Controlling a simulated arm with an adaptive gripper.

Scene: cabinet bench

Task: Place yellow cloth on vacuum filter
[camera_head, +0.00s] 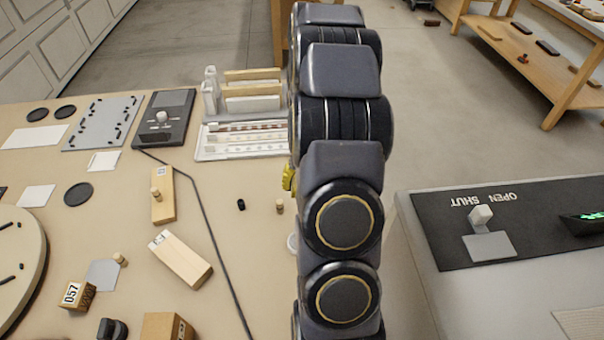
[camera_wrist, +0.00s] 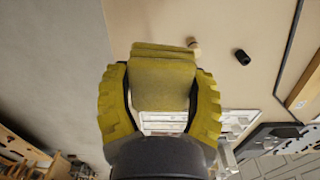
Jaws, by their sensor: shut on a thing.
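The folded yellow cloth (camera_wrist: 163,88) shows in the wrist view between the two ribbed yellow fingers of my gripper (camera_wrist: 160,74), which is shut on it. The cloth is held above the bench, with bare floor to its left. In the head view my dark arm hides most of the gripper; only a sliver of yellow (camera_head: 288,177) shows at the arm's left edge, and I cannot tell whether it is finger or cloth.
The tan bench (camera_head: 225,260) carries a black peg (camera_head: 241,204), a small wooden peg (camera_head: 280,206), wooden blocks (camera_head: 180,258) and a white rack (camera_head: 240,141). A dark cable (camera_head: 205,195) crosses it. A grey unit with an OPEN/SHUT panel (camera_head: 450,235) stands at right.

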